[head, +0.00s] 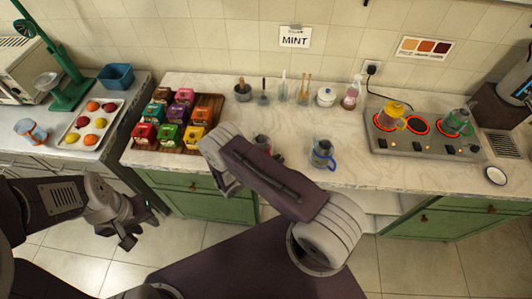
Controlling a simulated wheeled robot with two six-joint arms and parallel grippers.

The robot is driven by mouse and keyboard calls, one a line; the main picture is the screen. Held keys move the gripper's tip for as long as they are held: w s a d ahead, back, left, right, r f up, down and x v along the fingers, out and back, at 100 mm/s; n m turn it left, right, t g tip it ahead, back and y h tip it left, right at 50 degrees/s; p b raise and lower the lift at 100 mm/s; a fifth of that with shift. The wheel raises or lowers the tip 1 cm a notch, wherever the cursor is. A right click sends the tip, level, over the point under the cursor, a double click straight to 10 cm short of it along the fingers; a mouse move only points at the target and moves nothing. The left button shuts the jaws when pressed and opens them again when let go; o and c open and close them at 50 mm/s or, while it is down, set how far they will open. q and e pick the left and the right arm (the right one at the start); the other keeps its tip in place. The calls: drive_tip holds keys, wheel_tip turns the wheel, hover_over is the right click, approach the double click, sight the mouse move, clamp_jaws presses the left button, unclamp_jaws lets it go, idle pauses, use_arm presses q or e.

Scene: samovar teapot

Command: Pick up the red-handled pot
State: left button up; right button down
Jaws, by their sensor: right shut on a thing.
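A small glass pot with red on it (262,142), which looks like the red-handled pot, is on the marble counter just behind my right arm. Its lower part is hidden by the arm. My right gripper (277,157) is almost wholly hidden behind my own arm link; only a small dark part shows beside the pot, and it is shut on the pot. My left gripper (128,232) is open and empty, low over the floor in front of the counters, far from the pot.
A blue-handled pot (322,154) stands to the right. A stove (400,143) holds a yellow pot (391,117) and a green pot (456,122). Tea boxes (170,133) stand on a wooden rack at left. Jars and utensils line the back. The counter's front right is mostly clear.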

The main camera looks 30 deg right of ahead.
drive_tip(key=shift+w+r, duration=0.1)
drive_tip(key=shift+r, duration=0.7)
drive_tip(key=r, duration=0.2)
drive_tip(key=shift+d+r+b, duration=0.2)
drive_tip(key=shift+r+b, duration=0.1)
drive_tip(key=shift+b, duration=0.1)
drive_tip(key=d+r+b, duration=0.2)
drive_tip(key=d+r, duration=0.4)
drive_tip(key=d, duration=0.5)
drive_tip(key=shift+w+d+r, duration=0.15)
drive_tip(key=shift+r, duration=0.25)
